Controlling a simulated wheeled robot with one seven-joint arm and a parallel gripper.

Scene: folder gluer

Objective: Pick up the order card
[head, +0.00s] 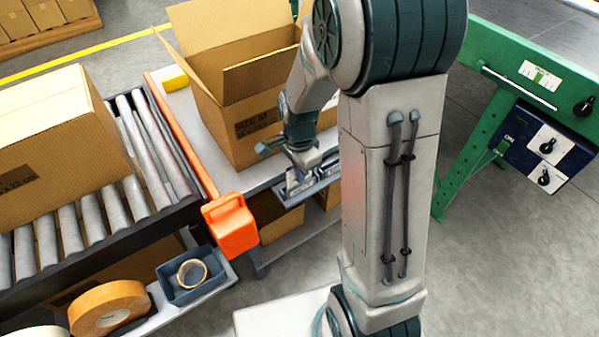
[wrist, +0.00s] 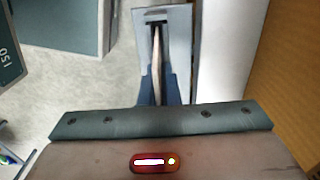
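My gripper (head: 297,184) is low at the front edge of the packing bench, over a small grey holder (head: 322,187). In the wrist view its two dark blue fingers (wrist: 158,88) are close together, one on each side of a thin, pale tan piece seen nearly edge-on, which looks like the order card (wrist: 158,58). The fingers appear shut on it. The card's far end lies over the grey holder (wrist: 178,22), near a dark slot. The card's face and any writing are hidden, and I cannot tell if it still touches the holder.
An open cardboard box (head: 240,115) stands on the bench right behind my gripper. An orange rail end (head: 231,226) and a roller conveyor (head: 150,150) with a closed box (head: 58,145) are at left. A green machine (head: 465,130) is at right. Floor at lower right is clear.

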